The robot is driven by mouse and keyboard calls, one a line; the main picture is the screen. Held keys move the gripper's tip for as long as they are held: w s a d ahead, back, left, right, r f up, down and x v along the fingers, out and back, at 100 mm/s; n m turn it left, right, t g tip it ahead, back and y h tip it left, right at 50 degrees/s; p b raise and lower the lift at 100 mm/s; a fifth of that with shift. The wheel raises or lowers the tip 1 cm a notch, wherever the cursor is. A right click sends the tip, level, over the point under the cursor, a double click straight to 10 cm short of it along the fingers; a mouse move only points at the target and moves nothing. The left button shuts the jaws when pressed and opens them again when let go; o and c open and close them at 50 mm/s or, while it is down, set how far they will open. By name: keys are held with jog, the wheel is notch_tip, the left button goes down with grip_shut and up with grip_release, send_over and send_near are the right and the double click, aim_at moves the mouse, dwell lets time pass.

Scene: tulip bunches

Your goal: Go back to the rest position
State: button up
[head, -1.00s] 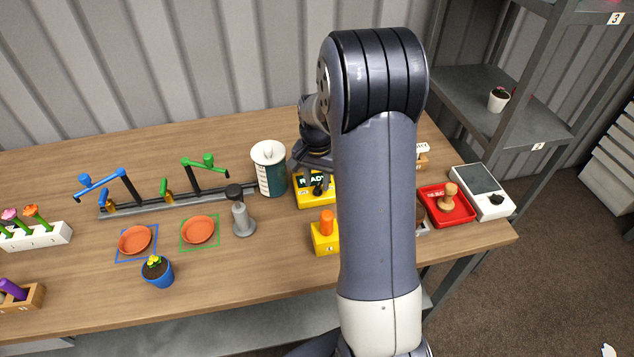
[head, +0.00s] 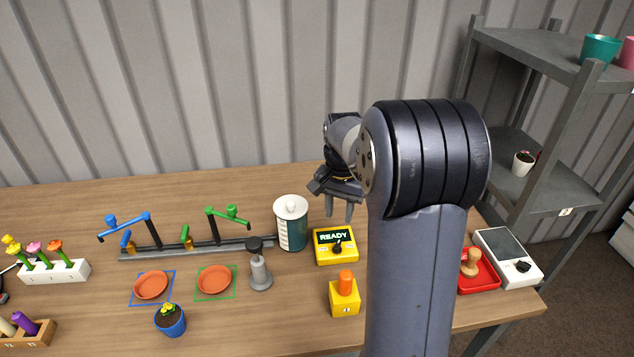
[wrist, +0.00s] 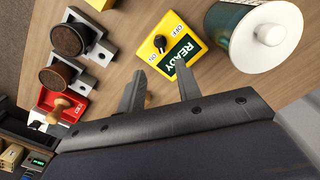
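My gripper (head: 342,208) is raised above the back of the table, behind and above the yellow box with the READY display (head: 335,246). In the wrist view my gripper (wrist: 160,90) has its two fingers apart with nothing held between them. The yellow box (wrist: 178,45) shows there just beyond the fingertips, with a black knob and OFF and ON marks. My arm hides part of the table's right side in the head view.
A green and white canister (head: 291,225) stands left of the yellow box. A yellow block with an orange top (head: 344,293), a grey stamp-like tool (head: 259,265) and a red tray (head: 489,279) stand nearby. A grey shelf (head: 560,60) rises at right.

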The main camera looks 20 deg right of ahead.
aim_at(337, 244)
notch_tip(337, 244, down, 10)
jog(key=shift+f, duration=0.25)
jog(key=shift+f+n, duration=0.1)
jog(key=shift+n, duration=0.2)
dwell(0.3)
